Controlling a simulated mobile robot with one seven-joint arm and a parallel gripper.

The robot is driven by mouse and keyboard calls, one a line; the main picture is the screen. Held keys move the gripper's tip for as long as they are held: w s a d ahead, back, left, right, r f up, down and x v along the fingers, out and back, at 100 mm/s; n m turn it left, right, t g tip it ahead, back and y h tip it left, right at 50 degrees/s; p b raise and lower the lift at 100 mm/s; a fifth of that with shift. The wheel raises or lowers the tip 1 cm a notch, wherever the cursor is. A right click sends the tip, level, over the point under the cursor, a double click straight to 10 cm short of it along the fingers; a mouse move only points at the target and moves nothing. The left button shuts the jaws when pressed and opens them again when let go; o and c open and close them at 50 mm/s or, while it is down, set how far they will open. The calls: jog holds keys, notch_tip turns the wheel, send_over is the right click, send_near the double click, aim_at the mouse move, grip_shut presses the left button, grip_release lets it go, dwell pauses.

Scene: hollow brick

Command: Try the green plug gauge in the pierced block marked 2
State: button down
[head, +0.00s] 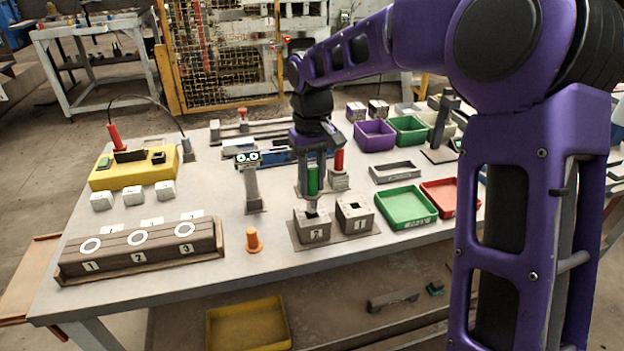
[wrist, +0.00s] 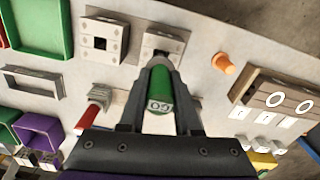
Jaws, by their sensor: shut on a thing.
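My gripper (wrist: 160,68) is shut on the green plug gauge (wrist: 159,92), whose green end is marked GO. In the head view the green plug gauge (head: 313,180) hangs upright between the fingers, above the pierced block marked 2 (head: 313,232). Its grey lower end is at or just above the hole in that block's top; I cannot tell whether the tip has entered. In the wrist view the block marked 2 (wrist: 163,32) is partly hidden behind the fingers. The pierced block marked 1 (head: 356,221) stands just to its right in the head view, its hole open.
A red-handled gauge (head: 339,160) stands in a grey holder behind the blocks. A green tray (head: 405,222) and a red tray (head: 440,208) lie to the right. An orange cone-like piece (head: 254,240) and a numbered stand (head: 140,262) are to the left.

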aim_at(312, 166)
jog(key=shift+f+b, duration=1.4)
jog(key=shift+f, duration=1.05)
jog(key=shift+r, duration=0.1)
dwell(1.0)
jog(key=shift+r+p, duration=3.8)
jog(key=shift+r, duration=0.65)
